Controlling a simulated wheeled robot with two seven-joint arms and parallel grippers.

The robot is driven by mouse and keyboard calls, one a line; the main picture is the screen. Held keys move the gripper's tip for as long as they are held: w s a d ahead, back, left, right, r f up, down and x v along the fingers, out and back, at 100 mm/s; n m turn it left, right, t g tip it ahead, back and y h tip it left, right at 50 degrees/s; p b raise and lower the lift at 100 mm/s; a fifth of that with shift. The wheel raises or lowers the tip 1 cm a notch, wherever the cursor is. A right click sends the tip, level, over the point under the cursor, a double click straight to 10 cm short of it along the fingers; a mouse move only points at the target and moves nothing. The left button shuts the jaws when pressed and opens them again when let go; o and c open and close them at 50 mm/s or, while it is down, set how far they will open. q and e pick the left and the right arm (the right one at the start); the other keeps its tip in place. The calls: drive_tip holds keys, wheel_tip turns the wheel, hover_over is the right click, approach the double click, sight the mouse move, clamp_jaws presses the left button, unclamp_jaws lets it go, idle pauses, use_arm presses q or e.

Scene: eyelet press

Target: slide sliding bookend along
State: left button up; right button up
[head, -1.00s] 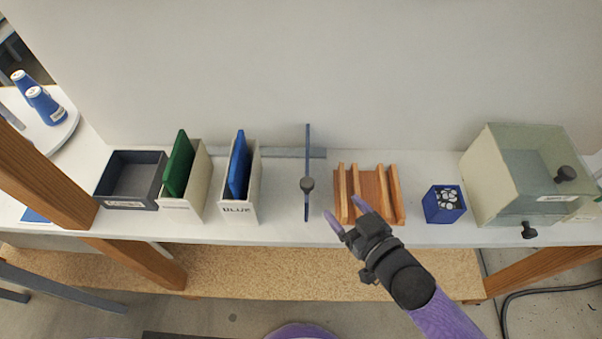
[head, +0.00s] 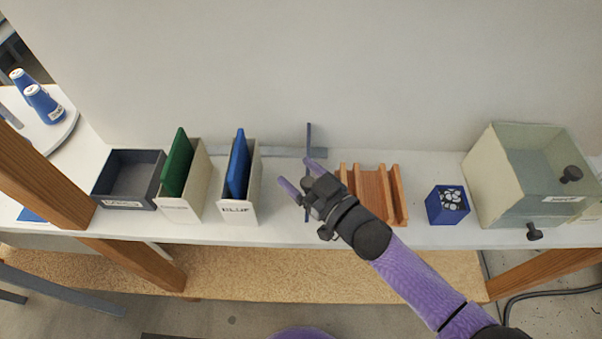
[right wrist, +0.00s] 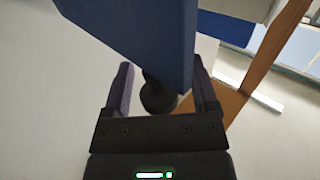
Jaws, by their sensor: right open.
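The sliding bookend (head: 309,138) is a thin upright blue plate on the white shelf, seen nearly edge-on in the head view. My right gripper (head: 297,172) is open at the bookend and hides its knob and much of its near part in that view. In the right wrist view the bookend shows as a large blue panel (right wrist: 150,35). Its round dark knob (right wrist: 158,97) lies between the two open purple fingers, with no clear contact on either side. My left gripper is not in view.
A grey rail (head: 275,152) runs along the back. A white holder (head: 243,209) with a blue board stands left of the bookend, with bare shelf between. A slotted wooden rack (head: 372,190) stands close on the right. A blue box (head: 447,206) and a pale cabinet (head: 500,190) are farther right.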

clamp_jaws()
idle(1.3)
